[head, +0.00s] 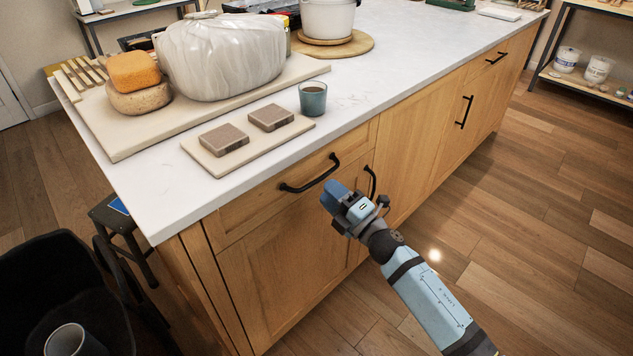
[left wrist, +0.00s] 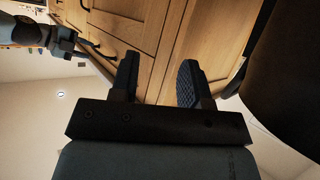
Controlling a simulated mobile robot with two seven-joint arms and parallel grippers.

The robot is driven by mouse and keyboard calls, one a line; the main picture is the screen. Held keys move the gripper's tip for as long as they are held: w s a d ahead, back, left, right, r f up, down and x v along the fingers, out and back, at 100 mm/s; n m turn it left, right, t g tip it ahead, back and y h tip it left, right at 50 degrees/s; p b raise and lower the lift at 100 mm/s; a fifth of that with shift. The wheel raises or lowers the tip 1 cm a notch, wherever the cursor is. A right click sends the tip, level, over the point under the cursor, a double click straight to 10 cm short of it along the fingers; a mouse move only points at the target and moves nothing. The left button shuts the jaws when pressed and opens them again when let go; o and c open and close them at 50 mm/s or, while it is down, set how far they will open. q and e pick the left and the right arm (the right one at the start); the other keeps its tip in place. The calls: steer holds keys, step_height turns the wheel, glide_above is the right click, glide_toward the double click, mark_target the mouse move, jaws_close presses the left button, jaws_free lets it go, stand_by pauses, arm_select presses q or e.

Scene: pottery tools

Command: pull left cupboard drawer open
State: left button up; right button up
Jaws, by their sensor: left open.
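The left cupboard drawer (head: 262,204) is a light wooden front under the white counter in the head view. It sits flush and shut. Its black bar handle (head: 312,176) is uncovered. My right gripper (head: 330,196) is just below and right of this handle, in front of the cupboard door, with no visible contact with the handle. I cannot tell whether its jaws are apart. My left gripper (left wrist: 158,82) shows in the left wrist view, open and empty, its two dark fingers in front of wooden cupboard fronts. It is outside the head view.
The white countertop (head: 370,108) holds a board with two brown blocks, a cup (head: 313,98) and a wrapped lump (head: 220,58). The floor at right is clear.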

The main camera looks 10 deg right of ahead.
mark_target(317, 179)
steer(key=x, duration=0.4)
steer(key=shift+w+a+r, duration=0.1)
steer(key=shift+w+a, duration=0.1)
steer(key=shift+w, duration=0.15)
jaws_close()
